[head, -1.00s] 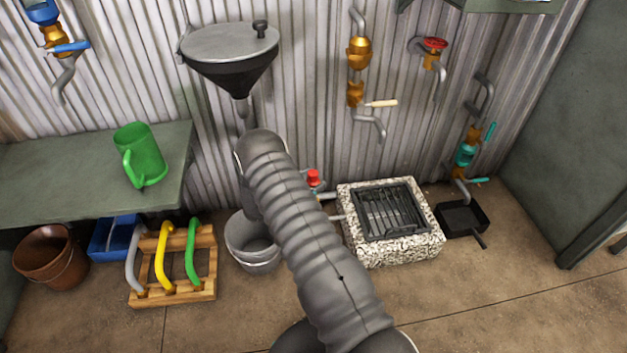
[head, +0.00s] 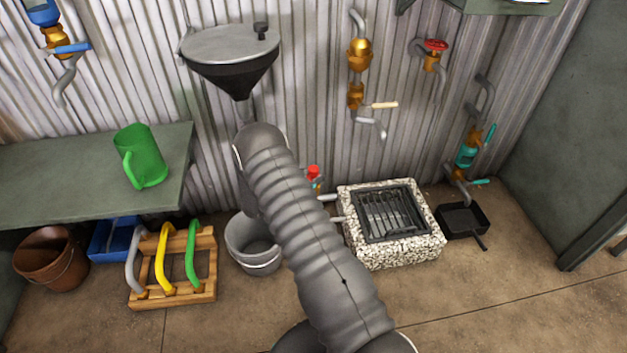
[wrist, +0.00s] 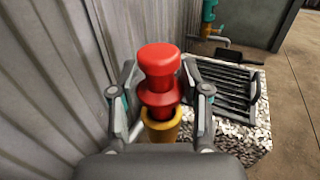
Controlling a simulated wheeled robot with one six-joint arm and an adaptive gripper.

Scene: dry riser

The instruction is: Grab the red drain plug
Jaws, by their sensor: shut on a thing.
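The red drain plug (wrist: 159,77) stands upright in the middle of the wrist view, with a round knob top and a wider collar below. It sits at the top of a brass fitting (wrist: 161,126). My gripper (wrist: 160,98) is shut on the plug, one finger on each side of it. In the head view the plug (head: 313,172) shows small beside the stone-edged drain. My arm hides my gripper in that view.
A speckled stone drain box with a black grate (head: 391,214) stands right of the plug. A grey bucket (head: 253,243) stands to its left. The corrugated wall (wrist: 48,80) is close on the left. A black pan (head: 463,220) lies farther right.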

